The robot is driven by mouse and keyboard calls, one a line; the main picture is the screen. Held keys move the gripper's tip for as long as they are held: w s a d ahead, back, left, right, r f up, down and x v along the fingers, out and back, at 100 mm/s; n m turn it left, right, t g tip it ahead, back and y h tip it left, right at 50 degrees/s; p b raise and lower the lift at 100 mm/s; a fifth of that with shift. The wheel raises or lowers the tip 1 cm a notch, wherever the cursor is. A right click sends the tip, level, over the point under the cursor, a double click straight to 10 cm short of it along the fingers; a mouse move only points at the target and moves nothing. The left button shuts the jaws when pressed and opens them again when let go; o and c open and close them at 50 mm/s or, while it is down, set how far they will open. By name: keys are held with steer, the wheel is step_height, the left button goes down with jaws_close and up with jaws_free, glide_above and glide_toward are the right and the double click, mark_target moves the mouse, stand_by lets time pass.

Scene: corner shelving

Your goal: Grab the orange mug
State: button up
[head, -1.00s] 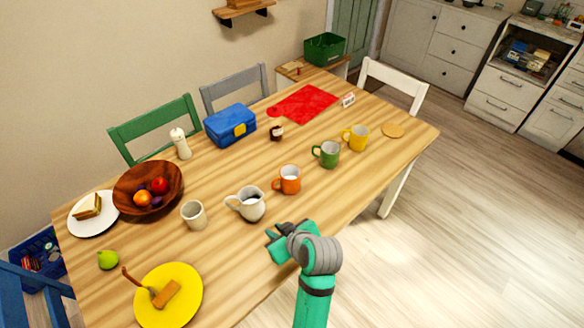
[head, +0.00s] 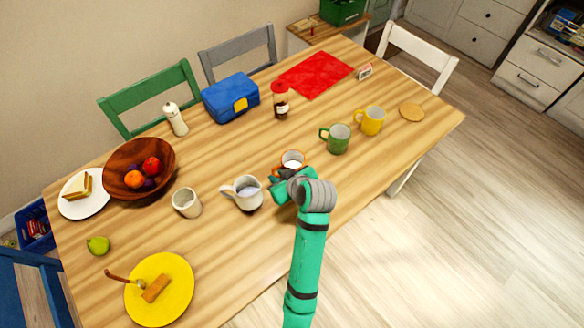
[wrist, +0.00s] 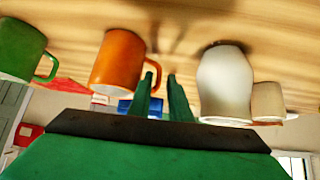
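The orange mug (head: 293,155) stands on the table, its lower part hidden behind my gripper (head: 279,186) in the head view. In the wrist view, the orange mug (wrist: 117,60) is just left of my gripper (wrist: 161,76). Its handle points toward the left finger, whose tip overlaps the handle in the picture; I cannot tell whether they touch. The two fingers are apart with a narrow gap and nothing held between them.
A white pitcher (head: 247,196) stands close on the left of my gripper. A green mug (head: 338,140) and a yellow mug (head: 371,121) stand to the right. A beige cup (head: 187,203) is farther left. The table (head: 365,180) is bare at its right front.

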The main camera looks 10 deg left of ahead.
mark_target(274, 175)
steer(key=shift+x, duration=2.75)
jaws_close()
